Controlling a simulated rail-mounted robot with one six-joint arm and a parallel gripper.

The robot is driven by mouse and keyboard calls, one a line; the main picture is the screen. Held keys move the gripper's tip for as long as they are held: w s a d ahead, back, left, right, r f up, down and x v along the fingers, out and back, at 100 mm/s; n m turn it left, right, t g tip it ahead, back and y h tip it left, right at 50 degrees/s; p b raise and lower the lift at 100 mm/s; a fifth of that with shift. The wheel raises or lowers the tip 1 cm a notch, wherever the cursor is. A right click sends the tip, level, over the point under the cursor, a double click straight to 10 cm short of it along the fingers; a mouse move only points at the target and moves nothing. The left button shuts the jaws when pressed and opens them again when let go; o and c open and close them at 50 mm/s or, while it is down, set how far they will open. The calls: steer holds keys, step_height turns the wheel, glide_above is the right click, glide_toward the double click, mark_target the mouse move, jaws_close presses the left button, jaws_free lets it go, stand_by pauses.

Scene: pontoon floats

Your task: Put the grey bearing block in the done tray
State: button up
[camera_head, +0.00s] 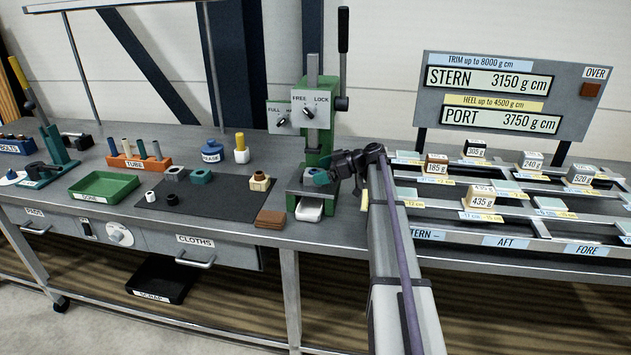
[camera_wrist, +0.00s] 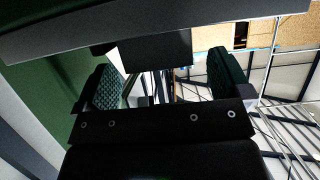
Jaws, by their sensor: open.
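A grey bearing block (camera_head: 174,173) sits on the dark mat, left of a teal block (camera_head: 201,175). The green done tray (camera_head: 103,187) lies left of the mat and looks empty. My gripper (camera_head: 320,177) is at the green press (camera_head: 315,125), low in front of its column. In the wrist view my gripper (camera_wrist: 168,82) is open, its two green-padded fingers apart. A greyish piece (camera_head: 308,180) shows at the press beside my fingers; I cannot tell whether it is a block or part of the press. Nothing is clearly held.
An orange tube rack (camera_head: 139,162) stands behind the tray. A weight rack (camera_head: 500,195) stands right of the press. The press lever (camera_head: 343,50) rises high.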

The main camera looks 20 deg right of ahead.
steer(key=shift+x, duration=0.9)
steer(key=shift+s+d+r, duration=0.1)
steer(key=shift+c, duration=0.4)
steer(key=c, duration=1.1)
steer(key=shift+r, duration=0.1)
steer(key=s+a+r+p, duration=0.1)
steer(key=s+a, duration=0.2)
steer(key=s, duration=0.1)
steer(key=s+a+r+p, duration=0.1)
steer(key=s+a, duration=0.3)
steer(key=s, duration=0.1)
steer(key=s+a+r+p, duration=0.1)
steer(key=s+a, duration=0.2)
steer(key=s, duration=0.2)
steer(key=shift+s+a+r, duration=0.15)
steer(key=shift+s+a, duration=0.1)
steer(key=shift+a, duration=0.1)
